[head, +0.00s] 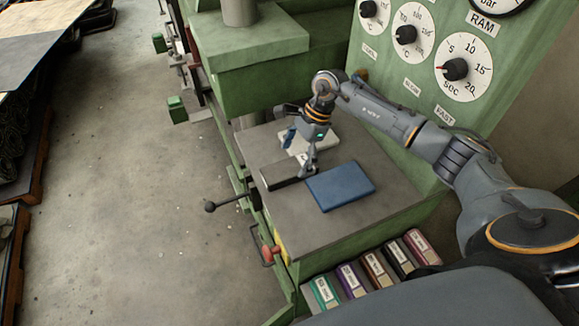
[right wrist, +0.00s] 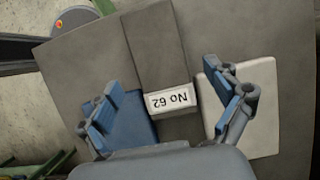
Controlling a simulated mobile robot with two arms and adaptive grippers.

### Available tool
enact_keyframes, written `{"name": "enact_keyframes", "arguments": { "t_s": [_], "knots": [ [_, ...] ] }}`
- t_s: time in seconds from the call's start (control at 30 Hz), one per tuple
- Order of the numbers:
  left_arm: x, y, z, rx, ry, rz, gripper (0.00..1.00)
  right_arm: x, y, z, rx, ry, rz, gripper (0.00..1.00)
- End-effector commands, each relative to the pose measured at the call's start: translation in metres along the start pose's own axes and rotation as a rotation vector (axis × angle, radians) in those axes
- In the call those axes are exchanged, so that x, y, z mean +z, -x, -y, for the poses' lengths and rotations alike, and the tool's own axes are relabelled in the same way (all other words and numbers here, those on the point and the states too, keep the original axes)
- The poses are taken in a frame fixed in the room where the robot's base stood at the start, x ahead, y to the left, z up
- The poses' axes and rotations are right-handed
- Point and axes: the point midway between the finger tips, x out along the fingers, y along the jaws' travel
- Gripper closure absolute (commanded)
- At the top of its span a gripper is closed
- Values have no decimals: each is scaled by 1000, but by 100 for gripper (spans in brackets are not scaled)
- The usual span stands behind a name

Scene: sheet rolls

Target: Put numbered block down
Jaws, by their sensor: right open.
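The numbered block, a dark grey slab (head: 281,178), lies flat on the grey press table (head: 385,205). In the right wrist view the slab (right wrist: 158,48) has a white end label reading "No 62", upside down. My right gripper (head: 304,155) is low over the labelled end. In the right wrist view its fingers (right wrist: 163,88) are spread apart with the slab's end between them, not clamped. A blue slab (head: 340,187) lies to the right of the grey one, and a pale slab (head: 318,138) lies behind it. My left gripper is out of view.
The green press body (head: 260,80) overhangs behind the table. A panel with white dials (head: 463,68) stands at the right. A black ball-ended lever (head: 210,206) and a red knob (head: 268,254) stick out at the left edge. Several labelled binders (head: 352,280) stand below the front edge.

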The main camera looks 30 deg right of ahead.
Motion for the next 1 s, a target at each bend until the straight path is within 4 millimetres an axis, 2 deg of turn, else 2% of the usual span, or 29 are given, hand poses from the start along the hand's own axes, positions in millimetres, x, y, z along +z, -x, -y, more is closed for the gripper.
{"name": "enact_keyframes", "arguments": {
  "t_s": [0.03,0.2,0.43,0.47,0.8,0.83,0.87,1.0],
  "knots": [
    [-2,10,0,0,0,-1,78,2,-4,-1,5,-2,1,9],
    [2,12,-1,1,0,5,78,0,-23,0,0,-1,0,9],
    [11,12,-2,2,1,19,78,0,-26,0,-1,0,0,9],
    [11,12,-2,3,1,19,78,0,-26,0,-1,0,0,14],
    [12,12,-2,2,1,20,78,0,-25,0,-1,0,0,83],
    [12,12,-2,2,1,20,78,0,-24,1,-3,1,1,85],
    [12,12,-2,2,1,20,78,0,-24,1,-3,1,1,92],
    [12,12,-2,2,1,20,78,0,-24,1,-3,1,1,93]
  ]
}}
